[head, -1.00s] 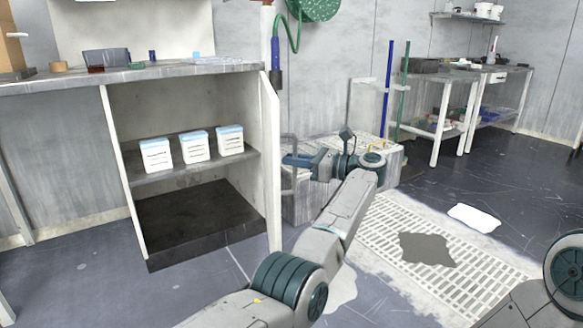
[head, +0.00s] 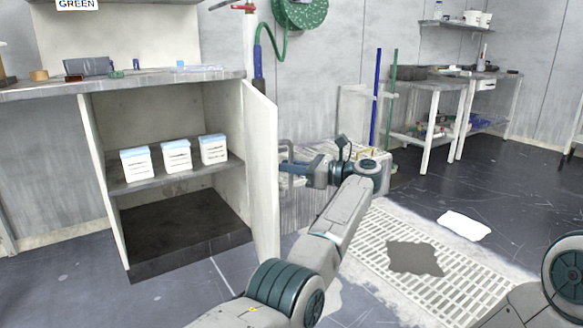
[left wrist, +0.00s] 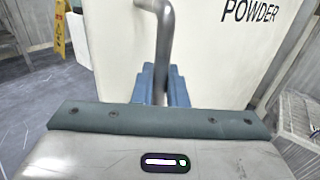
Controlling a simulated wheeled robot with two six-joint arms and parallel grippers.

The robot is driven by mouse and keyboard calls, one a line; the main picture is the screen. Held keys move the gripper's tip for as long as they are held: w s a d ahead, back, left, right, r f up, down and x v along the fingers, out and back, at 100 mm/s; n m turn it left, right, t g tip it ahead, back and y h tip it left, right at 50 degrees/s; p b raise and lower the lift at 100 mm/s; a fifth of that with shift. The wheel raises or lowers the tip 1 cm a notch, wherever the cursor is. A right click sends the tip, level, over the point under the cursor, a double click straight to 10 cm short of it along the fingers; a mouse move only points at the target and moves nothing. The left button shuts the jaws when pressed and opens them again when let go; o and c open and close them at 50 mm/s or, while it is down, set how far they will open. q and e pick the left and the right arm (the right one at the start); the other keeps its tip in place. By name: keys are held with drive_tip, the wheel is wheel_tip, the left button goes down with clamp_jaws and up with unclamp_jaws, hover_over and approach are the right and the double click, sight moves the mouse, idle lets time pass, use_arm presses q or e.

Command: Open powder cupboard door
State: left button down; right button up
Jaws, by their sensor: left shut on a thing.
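The powder cupboard (head: 90,170) stands open at the left in the head view. Its door (head: 261,170) is swung well out at the right side, seen at a steep angle. In the left wrist view the door's white face (left wrist: 215,50) carries the word POWDER. My left gripper (head: 290,168) is on the door's outer side, shut on the grey bar handle (left wrist: 165,45), whose bar runs between the blue fingers. Inside, several white tubs with blue lids (head: 176,156) stand on the shelf (head: 190,172). My right gripper is out of view.
A worktop (head: 150,80) with small items lies over the cupboard. A low block with a drain grating (head: 400,250) before it is right of the door. Dark and white patches (head: 463,225) lie on the floor. White tables (head: 435,100) stand at the back right.

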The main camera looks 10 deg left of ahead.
use_arm(q)
drive_tip(key=shift+a+r, duration=0.15)
drive_tip(key=c, duration=1.6)
unclamp_jaws()
drive_tip(key=shift+w, duration=0.1)
drive_tip(key=shift+o, duration=0.2)
drive_tip(key=shift+f, duration=0.2)
